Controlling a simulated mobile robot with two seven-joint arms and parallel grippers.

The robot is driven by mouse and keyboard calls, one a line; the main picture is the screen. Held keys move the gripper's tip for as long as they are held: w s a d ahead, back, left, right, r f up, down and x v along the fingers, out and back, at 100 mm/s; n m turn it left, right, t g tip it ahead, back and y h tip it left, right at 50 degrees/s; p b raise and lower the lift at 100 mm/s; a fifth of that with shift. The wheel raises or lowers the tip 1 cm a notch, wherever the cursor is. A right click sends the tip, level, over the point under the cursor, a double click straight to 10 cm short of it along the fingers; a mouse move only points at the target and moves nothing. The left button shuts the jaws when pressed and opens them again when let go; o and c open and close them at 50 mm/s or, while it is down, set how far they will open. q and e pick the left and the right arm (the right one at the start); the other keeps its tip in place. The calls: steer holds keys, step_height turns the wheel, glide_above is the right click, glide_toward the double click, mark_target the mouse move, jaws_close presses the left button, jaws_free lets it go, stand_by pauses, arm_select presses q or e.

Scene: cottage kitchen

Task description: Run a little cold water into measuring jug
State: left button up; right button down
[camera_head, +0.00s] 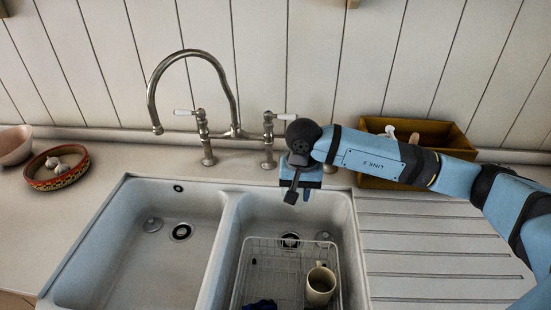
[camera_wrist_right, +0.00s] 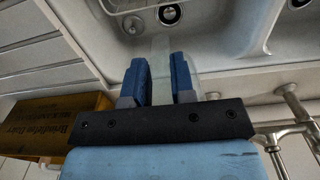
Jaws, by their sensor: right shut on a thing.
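My right gripper (camera_head: 298,192) is above the back edge of the right basin, pointing down. In the right wrist view its two blue fingers (camera_wrist_right: 164,82) are closed on a pale, see-through thing (camera_wrist_right: 161,58), which looks like the measuring jug; its shape is mostly unclear and the head view barely shows it. The curved metal tap spout (camera_head: 157,128) ends over the back of the left basin (camera_head: 150,262), apart from my gripper. A left tap lever (camera_head: 184,112) and a right tap lever (camera_head: 284,116) have white handles. No water stream shows. My left gripper is not in view.
A wire rack (camera_head: 243,272) with a cream mug (camera_head: 320,284) and a dark blue item stands in the right basin. A brown box (camera_head: 455,137) is behind my right arm. A ridged drainboard (camera_head: 430,262) lies right. A patterned bowl (camera_head: 42,181) stands left. The left basin is empty.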

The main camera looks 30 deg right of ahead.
steer(key=w+d+p, duration=0.1)
steer(key=w+d, duration=0.1)
steer(key=w, duration=0.2)
steer(key=w+d+f, duration=0.1)
steer(key=w+d, duration=0.2)
steer(key=w, duration=0.1)
steer(key=w+d+p, duration=0.1)
steer(key=w+d, duration=0.2)
steer(key=w, duration=0.1)
steer(key=shift+w+d+f+p, duration=0.1)
steer(key=shift+w+f+p, duration=0.1)
steer(key=shift+p, duration=0.15)
steer(key=shift+f, duration=0.15)
steer(key=shift+f+b, duration=0.15)
steer(key=shift+b, duration=0.2)
steer(key=c, duration=1)
jaws_free()
steer(key=shift+o, duration=0.2)
steer(key=shift+r, duration=0.2)
